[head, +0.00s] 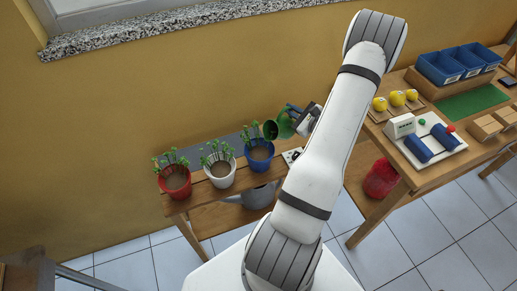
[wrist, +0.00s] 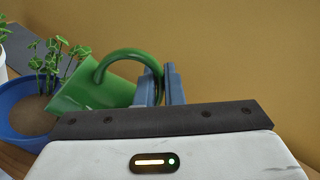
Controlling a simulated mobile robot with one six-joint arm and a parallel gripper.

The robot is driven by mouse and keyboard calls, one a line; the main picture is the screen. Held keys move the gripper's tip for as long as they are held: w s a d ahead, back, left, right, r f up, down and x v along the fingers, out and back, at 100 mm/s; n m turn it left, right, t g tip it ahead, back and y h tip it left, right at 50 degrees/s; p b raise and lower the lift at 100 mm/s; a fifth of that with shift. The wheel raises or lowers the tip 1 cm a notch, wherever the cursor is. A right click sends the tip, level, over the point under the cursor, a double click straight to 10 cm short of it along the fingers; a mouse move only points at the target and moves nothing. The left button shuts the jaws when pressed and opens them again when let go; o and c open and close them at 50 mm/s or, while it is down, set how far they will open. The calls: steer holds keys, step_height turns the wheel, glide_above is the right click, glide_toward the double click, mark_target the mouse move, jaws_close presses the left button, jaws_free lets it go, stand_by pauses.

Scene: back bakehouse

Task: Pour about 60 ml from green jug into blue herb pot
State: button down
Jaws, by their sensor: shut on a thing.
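The green jug (head: 284,124) is held by my gripper (head: 302,116) and is tilted to the left, its open mouth facing the blue herb pot (head: 259,163). In the wrist view my gripper (wrist: 160,86) is shut on the handle of the green jug (wrist: 95,92). The jug's lip is close above the right rim of the blue herb pot (wrist: 22,140). The pot holds brown soil and green seedlings. I cannot see a stream of liquid, and the jug's inside is dark. Whether the jug touches the pot is unclear.
A white herb pot (head: 220,179) and a red herb pot (head: 174,191) stand left of the blue one on the wooden bench (head: 200,196). A grey watering can (head: 259,196) is on the shelf below. A table (head: 405,173) with blue bins (head: 440,70) stands at right.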

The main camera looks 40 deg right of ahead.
mark_target(284, 111)
steer(key=shift+a+r+n, duration=0.25)
steer(key=shift+r+n, duration=0.05)
steer(key=shift+r, duration=0.1)
steer(key=shift+a+r+n+p, duration=0.45)
steer(key=shift+n+p, duration=0.05)
steer(key=shift+p, duration=0.05)
steer(key=shift+s+a, duration=0.15)
steer(key=shift+a, duration=0.1)
steer(key=shift+a, duration=0.1)
steer(key=shift+a+r, duration=0.1)
steer(key=shift+a, duration=0.25)
steer(key=shift+s+a+r+b, duration=0.1)
steer(key=shift+a+b, duration=0.25)
steer(key=shift+a, duration=0.1)
steer(key=shift+a+r+n+h+b, duration=0.3)
steer(key=shift+a+n+b, duration=0.25)
steer(key=shift+a+n, duration=0.1)
stand_by(0.5)
steer(key=shift+a+r+b, duration=0.15)
steer(key=shift+a+b, duration=0.05)
steer(key=shift+b, duration=0.2)
stand_by(0.3)
steer(key=shift+d+r, duration=0.1)
